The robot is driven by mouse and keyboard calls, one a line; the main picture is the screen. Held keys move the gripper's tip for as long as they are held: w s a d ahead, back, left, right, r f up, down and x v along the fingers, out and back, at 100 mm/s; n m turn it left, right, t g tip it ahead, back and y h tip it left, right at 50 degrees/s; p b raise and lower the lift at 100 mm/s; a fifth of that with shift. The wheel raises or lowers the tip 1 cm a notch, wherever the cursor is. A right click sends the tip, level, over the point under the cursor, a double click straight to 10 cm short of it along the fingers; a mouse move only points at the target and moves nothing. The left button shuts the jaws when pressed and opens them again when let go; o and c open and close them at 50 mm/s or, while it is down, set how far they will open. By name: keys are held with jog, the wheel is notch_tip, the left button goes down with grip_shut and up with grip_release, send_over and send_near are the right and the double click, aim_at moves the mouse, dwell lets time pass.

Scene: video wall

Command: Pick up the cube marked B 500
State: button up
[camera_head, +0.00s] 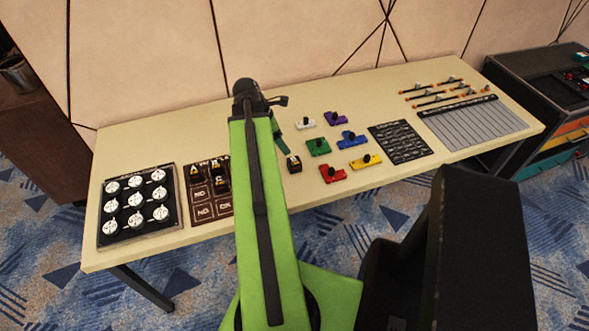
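A small dark cube with a pale top edge (294,165) is right of my green arm, by the tip of a dark green piece at my arm's end. My gripper (289,153) is mostly hidden behind the arm, and I cannot tell whether it touches or holds this cube. Several similar dark cubes with yellowish tops (222,184) sit on a brown marked board (223,209) left of the arm. The markings are too small to read, so I cannot tell which cube is B 500.
The cream table (350,95) also holds a black tray of round white pieces (138,204), coloured blocks with black knobs (318,147), a black patterned panel (400,142) and a grey slatted panel (474,123). Slim tools (436,97) lie at the back right. A dark cabinet (545,75) stands right.

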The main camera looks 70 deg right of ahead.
aim_at(294, 161)
jog(key=b+x, duration=0.7)
jog(key=x, duration=0.2)
jog(key=shift+w+f+b, duration=0.1)
jog(key=shift+f+b, duration=0.25)
jog(key=shift+f, duration=0.1)
jog(key=shift+d, duration=0.15)
jog(key=b+x, duration=0.4)
jog(key=shift+w+f+b, duration=0.25)
jog(key=shift+f+b, duration=0.05)
jog(key=shift+f, duration=0.15)
jog(key=shift+s+d+f, duration=0.15)
jog(key=shift+s+f, duration=0.05)
jog(key=shift+f, duration=0.05)
jog(key=shift+r, duration=0.2)
jog(key=c, duration=1.5)
jog(key=shift+r, duration=0.15)
